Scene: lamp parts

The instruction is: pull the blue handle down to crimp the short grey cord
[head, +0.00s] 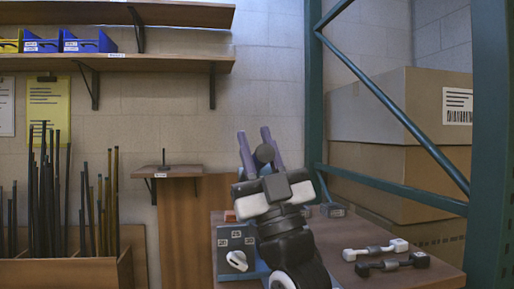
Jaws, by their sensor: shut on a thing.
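My gripper (264,186) is seen from behind, over the right-hand bench, with its white and dark hand in front of the tool there. Two slanted blue-violet bars (246,154) rise just beyond it and look like the blue handle. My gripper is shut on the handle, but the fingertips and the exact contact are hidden. A grey-blue block with numbered labels (228,239) stands at the bench's left end, partly behind my arm. A small white loop (237,260) shows at its front. I cannot make out the short grey cord or the crimping point.
A white-ended bar (375,250) and a dark-ended bar (393,264) lie on the wooden bench (426,277). A green rack post (490,150) and large cartons (400,170) stand at right. A small wall shelf (168,171) and a rod bin (65,271) are at left.

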